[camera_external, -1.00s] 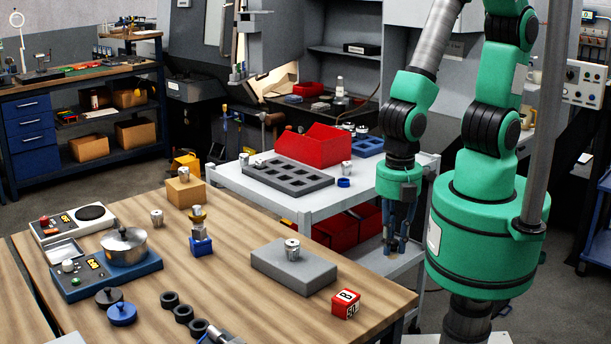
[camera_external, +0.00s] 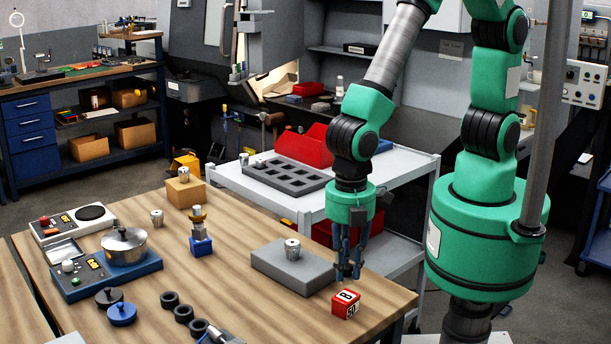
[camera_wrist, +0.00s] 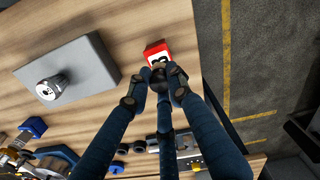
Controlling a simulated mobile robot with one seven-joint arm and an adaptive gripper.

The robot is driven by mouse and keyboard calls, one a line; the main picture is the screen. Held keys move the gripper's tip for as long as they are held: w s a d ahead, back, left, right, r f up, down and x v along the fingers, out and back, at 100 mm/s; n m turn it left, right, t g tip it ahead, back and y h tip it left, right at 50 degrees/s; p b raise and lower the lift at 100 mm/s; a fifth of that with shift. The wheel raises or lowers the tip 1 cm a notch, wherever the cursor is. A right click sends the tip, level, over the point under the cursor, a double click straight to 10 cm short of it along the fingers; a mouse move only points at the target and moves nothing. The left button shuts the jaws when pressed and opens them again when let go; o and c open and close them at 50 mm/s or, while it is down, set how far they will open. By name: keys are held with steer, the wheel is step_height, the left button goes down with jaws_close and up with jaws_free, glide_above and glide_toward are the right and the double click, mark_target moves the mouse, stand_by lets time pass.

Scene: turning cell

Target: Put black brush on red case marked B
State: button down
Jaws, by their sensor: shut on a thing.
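The red case (camera_external: 345,304) with a white label marked B stands near the front right edge of the wooden table. It also shows in the wrist view (camera_wrist: 156,50), just beyond my fingertips. My gripper (camera_external: 349,271) points down, a little above and behind the case and apart from it in the outside view. In the wrist view its fingers (camera_wrist: 164,74) are closed around a small dark thing, which fits the black brush. The fingers hide most of it, so its shape cannot be told. The near part of the case is partly covered by the fingertips.
A grey block (camera_external: 290,266) with a metal cylinder (camera_external: 292,249) on it stands just left of my gripper. Black rings (camera_external: 184,314), a blue knobbed disc (camera_external: 122,314) and a pot (camera_external: 124,246) are farther left. A white cart (camera_external: 235,179) stands behind the table.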

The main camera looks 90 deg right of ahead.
mark_target(347, 277)
steer(key=shift+f, duration=1.75)
steer(key=shift+f+b, duration=0.1)
steer(key=shift+b, duration=0.2)
steer(key=c, duration=1.6)
jaws_free()
steer(key=shift+o, duration=0.2)
step_height(347, 277, up, 12)
steer(key=shift+r+p, duration=0.15)
steer(key=shift+p, duration=0.6)
